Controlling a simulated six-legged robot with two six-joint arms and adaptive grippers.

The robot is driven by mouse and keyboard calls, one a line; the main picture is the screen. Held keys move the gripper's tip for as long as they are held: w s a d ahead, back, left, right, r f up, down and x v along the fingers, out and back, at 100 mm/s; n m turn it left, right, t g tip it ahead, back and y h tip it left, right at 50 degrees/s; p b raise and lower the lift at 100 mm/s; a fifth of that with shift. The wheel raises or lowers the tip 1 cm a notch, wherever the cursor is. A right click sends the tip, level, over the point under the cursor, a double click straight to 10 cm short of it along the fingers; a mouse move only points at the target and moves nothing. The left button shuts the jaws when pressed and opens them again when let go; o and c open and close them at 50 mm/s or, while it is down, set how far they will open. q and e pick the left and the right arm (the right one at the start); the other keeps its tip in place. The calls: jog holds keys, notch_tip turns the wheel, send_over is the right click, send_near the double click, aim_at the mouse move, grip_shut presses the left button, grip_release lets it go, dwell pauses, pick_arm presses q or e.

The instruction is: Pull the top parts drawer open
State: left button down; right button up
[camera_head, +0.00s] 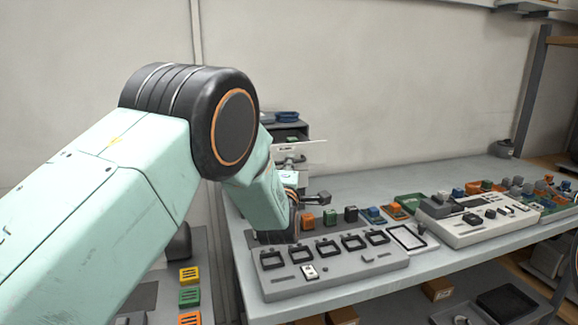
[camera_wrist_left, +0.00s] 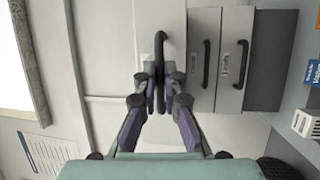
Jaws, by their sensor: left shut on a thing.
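The parts drawer cabinet (camera_head: 291,130) stands behind my left arm in the head view, partly hidden by it. The top drawer's pale front (camera_head: 305,148) stands forward of the cabinet, and its dark inside shows behind the front. In the left wrist view the cabinet appears sideways, with the top drawer front (camera_wrist_left: 173,20) leftmost and closer than the other fronts. My left gripper (camera_wrist_left: 160,88) is shut on that drawer's black bar handle (camera_wrist_left: 160,48), one finger on each side. My right gripper is not in view.
Two lower drawers (camera_wrist_left: 205,75) (camera_wrist_left: 232,75) with black handles sit flush beside it in the wrist view. A blue item (camera_head: 287,117) lies on the cabinet.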

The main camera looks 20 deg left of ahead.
pick_arm(q)
jog(key=c, duration=1.8)
grip_release()
jog(key=o, duration=0.3)
jog(key=shift+s+d+r, duration=0.15)
jog(key=shift+s+d, duration=0.1)
jog(key=shift+o, duration=0.3)
jog(key=shift+w+a+f, duration=0.25)
jog(key=v, duration=0.8)
jog(key=shift+w, duration=0.1)
